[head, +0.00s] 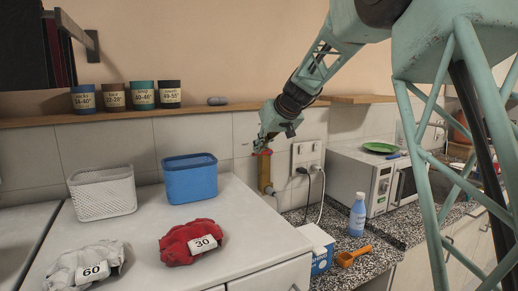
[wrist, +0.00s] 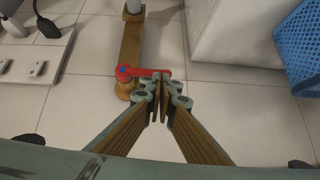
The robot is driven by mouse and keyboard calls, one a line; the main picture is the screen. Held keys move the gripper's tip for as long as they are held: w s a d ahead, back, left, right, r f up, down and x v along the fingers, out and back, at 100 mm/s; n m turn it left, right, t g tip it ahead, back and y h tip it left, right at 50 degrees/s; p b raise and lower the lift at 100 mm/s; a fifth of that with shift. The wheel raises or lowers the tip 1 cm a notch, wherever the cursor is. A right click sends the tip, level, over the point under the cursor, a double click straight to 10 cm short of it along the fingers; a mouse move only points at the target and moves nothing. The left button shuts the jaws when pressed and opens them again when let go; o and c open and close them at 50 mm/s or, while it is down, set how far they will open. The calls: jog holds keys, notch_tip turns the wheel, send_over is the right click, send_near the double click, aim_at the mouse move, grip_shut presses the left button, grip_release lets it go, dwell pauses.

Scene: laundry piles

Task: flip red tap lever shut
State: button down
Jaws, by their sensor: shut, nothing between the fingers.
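The red tap lever (wrist: 148,72) shows in the wrist view, lying sideways across the brass pipe (wrist: 131,50), with a blue dot at its pivot on the left. In the head view a small part of the red lever (head: 262,152) shows at the top of the brass pipe (head: 264,175), just below my gripper. My gripper (wrist: 161,80) is shut and empty. Its fingertips are at the right end of the lever, and I cannot tell whether they touch it. In the head view my gripper (head: 264,143) is in front of the tiled wall.
A socket plate (head: 306,156) with plugs and cables is right of the pipe. A blue basket (head: 190,180) and a white basket (head: 102,193) stand on the white machine top (head: 150,225) at left. A microwave (head: 376,180) and a blue bottle (head: 357,215) are at right.

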jog(key=shift+r, duration=0.1)
jog(key=r+p+v, duration=0.1)
jog(key=v, duration=0.5)
jog(key=w+a+r+p+v, duration=0.1)
jog(key=p+v, duration=0.1)
jog(key=v, duration=0.4)
jog(key=shift+a+r, duration=0.15)
jog(key=shift+r, duration=0.1)
jog(key=shift+s, duration=0.15)
dwell(0.5)
